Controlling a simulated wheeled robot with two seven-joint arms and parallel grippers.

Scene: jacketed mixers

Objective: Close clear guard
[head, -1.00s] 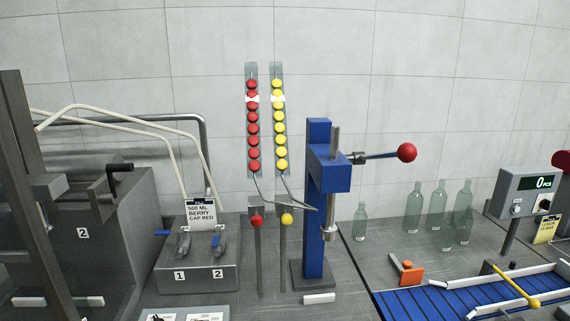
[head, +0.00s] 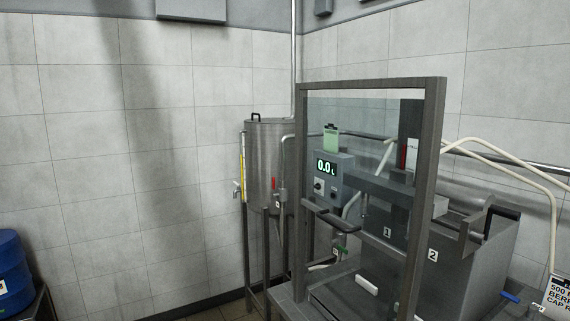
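The clear guard (head: 431,150) is an upright see-through pane in a dark metal frame, in the middle and right of the head view. A dark horizontal bar (head: 330,217) shows at its left side, probably a handle. Through the pane I see grey machine parts with a label 1. A grey box with a label 2 (head: 432,256) and a black crank handle stands partly past the guard's right edge. I cannot tell how far the guard is swung. Neither of my grippers is in view.
A steel tank (head: 268,165) on legs stands behind and left of the guard. A control box (head: 332,176) reads 0.0 L. A pale hose (head: 520,165) runs at the right. The floor between drums and tank looks free.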

